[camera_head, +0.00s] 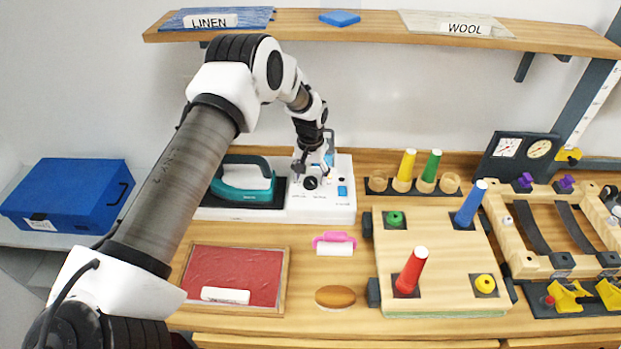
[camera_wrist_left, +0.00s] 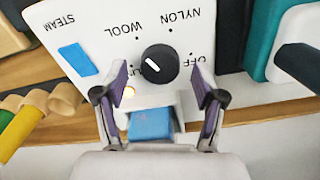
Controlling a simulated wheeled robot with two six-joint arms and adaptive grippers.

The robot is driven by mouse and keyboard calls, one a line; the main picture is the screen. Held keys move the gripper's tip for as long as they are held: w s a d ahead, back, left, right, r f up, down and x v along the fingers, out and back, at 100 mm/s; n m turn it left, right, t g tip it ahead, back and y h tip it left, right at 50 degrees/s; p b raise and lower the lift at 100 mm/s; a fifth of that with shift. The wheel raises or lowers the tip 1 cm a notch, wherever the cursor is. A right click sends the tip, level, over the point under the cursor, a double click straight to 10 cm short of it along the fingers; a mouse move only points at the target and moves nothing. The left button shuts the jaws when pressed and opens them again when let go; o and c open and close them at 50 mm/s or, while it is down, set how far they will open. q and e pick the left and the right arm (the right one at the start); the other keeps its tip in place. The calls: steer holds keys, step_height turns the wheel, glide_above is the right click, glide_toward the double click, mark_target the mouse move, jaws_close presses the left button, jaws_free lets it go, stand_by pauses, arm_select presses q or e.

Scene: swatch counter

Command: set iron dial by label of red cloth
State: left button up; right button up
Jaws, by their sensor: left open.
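The red cloth (camera_head: 215,262) lies in a wooden frame at the front left of the counter. A white label (camera_head: 225,295) lies on its lower part; I cannot read any text on it. The black iron dial (camera_wrist_left: 157,64) has a white mark and sits on a white panel. NYLON, WOOL, OFF and STEAM show upside down; another label is partly hidden. I cannot tell which setting the mark meets. In the head view, my left gripper (camera_head: 312,172) is over the iron station (camera_head: 330,204). In the wrist view, its open fingers (camera_wrist_left: 160,76) flank the dial.
A teal iron (camera_head: 245,185) rests left of the panel. A blue box (camera_head: 70,195) stands at far left. The shelf above holds cloths labelled LINEN (camera_head: 210,21) and WOOL (camera_head: 465,28). A peg board (camera_head: 430,250) is to the right. A pink roller (camera_head: 334,242) lies in front.

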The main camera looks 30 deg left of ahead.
mark_target(310, 180)
arm_select(q)
step_height(310, 180, up, 11)
steer(key=shift+f, duration=0.1)
stand_by(0.5)
